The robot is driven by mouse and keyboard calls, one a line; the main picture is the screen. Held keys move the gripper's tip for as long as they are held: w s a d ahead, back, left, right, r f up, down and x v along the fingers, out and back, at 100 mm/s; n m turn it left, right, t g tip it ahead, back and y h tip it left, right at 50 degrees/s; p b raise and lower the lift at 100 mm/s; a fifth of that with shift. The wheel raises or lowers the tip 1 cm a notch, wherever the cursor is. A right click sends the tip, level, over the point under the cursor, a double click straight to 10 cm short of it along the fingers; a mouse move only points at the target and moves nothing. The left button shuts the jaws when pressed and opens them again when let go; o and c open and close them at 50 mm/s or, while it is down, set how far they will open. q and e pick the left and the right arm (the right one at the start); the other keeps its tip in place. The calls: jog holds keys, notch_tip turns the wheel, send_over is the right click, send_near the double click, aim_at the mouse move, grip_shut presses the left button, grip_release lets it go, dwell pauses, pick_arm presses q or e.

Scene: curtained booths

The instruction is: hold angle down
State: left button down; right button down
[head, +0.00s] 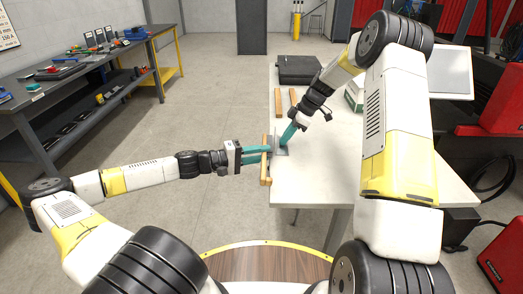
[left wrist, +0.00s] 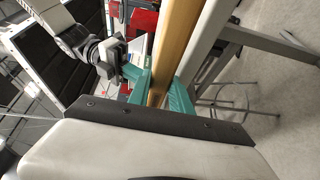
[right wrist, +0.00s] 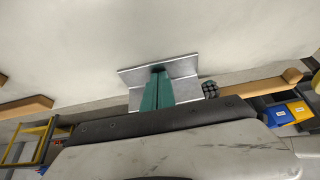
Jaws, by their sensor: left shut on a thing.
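A grey metal angle (head: 281,151) lies at the left edge of the white table, and the right wrist view shows its two flanges (right wrist: 183,68). My right gripper (head: 285,142) points down at the angle, its teal fingers together and their tips at it in the right wrist view (right wrist: 158,71); whether they press on it I cannot tell. A wooden bar (head: 264,173) runs along the table's left edge beside the angle. My left gripper (head: 267,154) is shut on this bar, which passes between its teal fingers in the left wrist view (left wrist: 173,52).
The table's near part is clear. A dark workbench (head: 60,83) with tools stands at the left, with open floor between.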

aim_at(264, 141)
pick_arm(q)
jog(key=w, duration=0.7)
jog(key=shift+w, duration=0.35)
pick_arm(e)
jog(key=shift+s+f, duration=0.15)
jog(key=shift+f, duration=0.1)
pick_arm(q)
jog(key=shift+d, duration=0.45)
dwell(0.3)
jog(key=shift+s, duration=4.1)
jog(key=shift+w, duration=0.15)
jog(key=shift+w, duration=3.95)
